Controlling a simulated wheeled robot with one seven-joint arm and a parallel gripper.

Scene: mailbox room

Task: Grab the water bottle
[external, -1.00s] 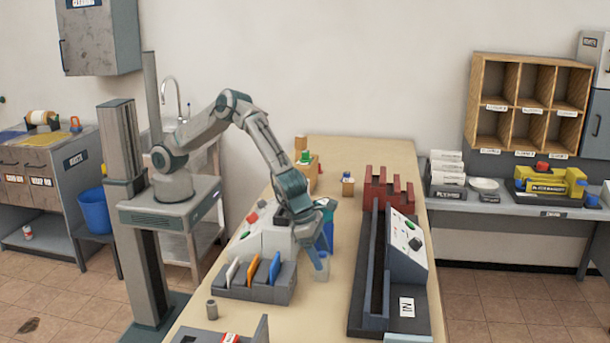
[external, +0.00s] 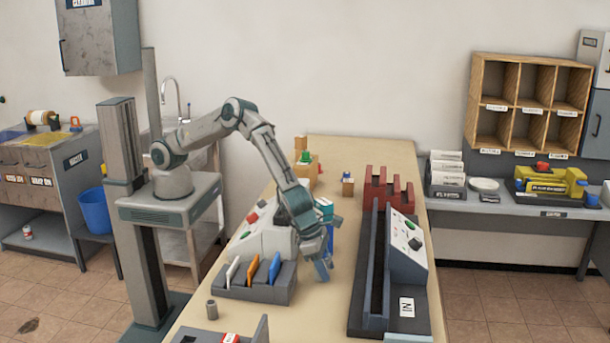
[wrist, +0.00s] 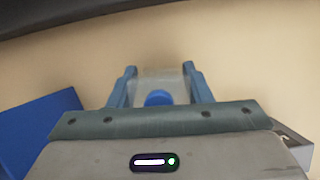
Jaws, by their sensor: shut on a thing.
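The water bottle (wrist: 158,83) is clear with a blue cap and sits between the two blue fingers of my gripper (wrist: 160,85) in the wrist view. The fingers touch it on both sides, so my gripper is shut on it. In the external view my gripper (external: 322,268) points down at the table, right of the grey holder. The fingers hide most of the bottle there. I cannot tell whether the bottle still touches the table.
A grey holder (external: 257,292) with white, orange and blue cards stands just left of my gripper. A blue box (wrist: 38,128) is close by in the wrist view. A long dark rack (external: 368,290) lies to the right, with bare table (external: 338,290) between.

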